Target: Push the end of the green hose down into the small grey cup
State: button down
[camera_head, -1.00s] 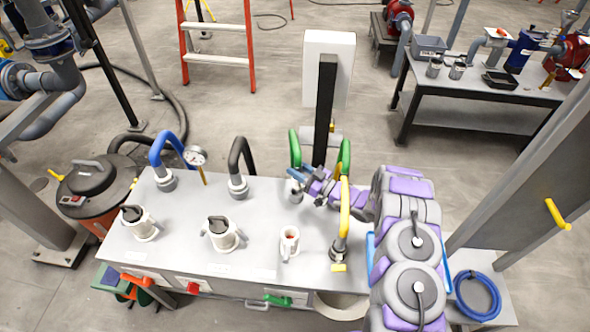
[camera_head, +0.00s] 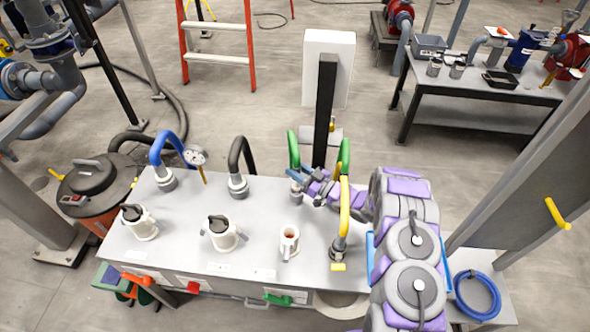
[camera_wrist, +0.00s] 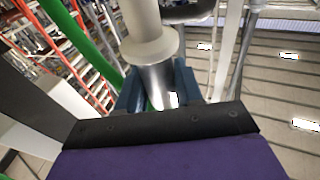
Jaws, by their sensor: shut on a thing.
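The green hose (camera_head: 294,148) arches at the back of the bench, and its left leg comes down to my gripper (camera_head: 298,177). My gripper is shut on the hose's end, from the right. In the wrist view, the blue fingers (camera_wrist: 158,88) close around a grey metal cylinder (camera_wrist: 158,78) with a pale collar (camera_wrist: 150,46); a green length (camera_wrist: 82,42) runs at the left. The small grey cup (camera_head: 296,196) shows on the bench right below my fingers. My fingers hide the join, so I cannot tell how deep the hose end sits.
Blue (camera_head: 158,148), black (camera_head: 236,155) and yellow (camera_head: 345,205) hoses rise from the bench (camera_head: 190,225) nearby. A pressure gauge (camera_head: 195,156) and several pale jugs stand at the left and front. A dark post with a white panel (camera_head: 328,68) rises behind the green hose.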

jog(key=shift+f+b, duration=0.45)
jog(key=shift+f, duration=1.9)
jog(key=c, duration=0.7)
grip_release()
jog(key=shift+o, duration=0.2)
jog(key=shift+s, duration=0.1)
